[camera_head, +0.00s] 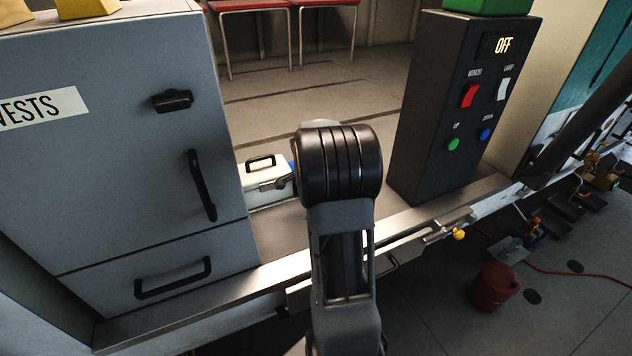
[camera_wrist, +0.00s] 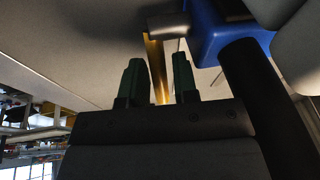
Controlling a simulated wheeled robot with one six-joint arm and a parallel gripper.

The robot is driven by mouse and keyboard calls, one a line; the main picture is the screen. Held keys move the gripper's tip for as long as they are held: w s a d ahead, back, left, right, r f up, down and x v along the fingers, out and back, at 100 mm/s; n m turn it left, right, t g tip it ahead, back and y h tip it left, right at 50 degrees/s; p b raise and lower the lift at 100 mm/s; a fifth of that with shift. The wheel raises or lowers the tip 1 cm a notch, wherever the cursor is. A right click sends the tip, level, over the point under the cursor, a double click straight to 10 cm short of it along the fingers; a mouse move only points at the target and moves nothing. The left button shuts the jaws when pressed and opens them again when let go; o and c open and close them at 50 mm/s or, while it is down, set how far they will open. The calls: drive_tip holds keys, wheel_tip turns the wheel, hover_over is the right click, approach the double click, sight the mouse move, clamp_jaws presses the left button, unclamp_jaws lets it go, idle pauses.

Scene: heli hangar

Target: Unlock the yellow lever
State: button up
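In the wrist view, the two dark green fingers of my gripper (camera_wrist: 158,82) stand apart, with a gap between them. A yellow strip (camera_wrist: 154,62), which may be the yellow lever, shows in that gap, with a grey block at its upper end. I see no finger clearly touching it; the depth between them cannot be told. In the head view my own arm covers the middle, and the gripper's fingers are hidden. A small yellow knob (camera_head: 458,234) sits on the bench's metal front edge at right; whether it belongs to the lever is unclear.
A blue part (camera_wrist: 214,32) is close to the fingers' right. A white case (camera_head: 266,190) stands behind my arm. A grey cabinet (camera_head: 130,130) is at left, a black control box (camera_head: 463,110) reading OFF at right. A red bucket (camera_head: 495,287) stands on the floor.

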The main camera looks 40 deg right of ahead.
drive_tip(key=b+v, duration=0.1)
drive_tip(key=v, duration=1.2)
drive_tip(key=shift+a+r, duration=0.15)
drive_tip(key=shift+r, duration=0.2)
drive_tip(key=shift+s+a, duration=0.1)
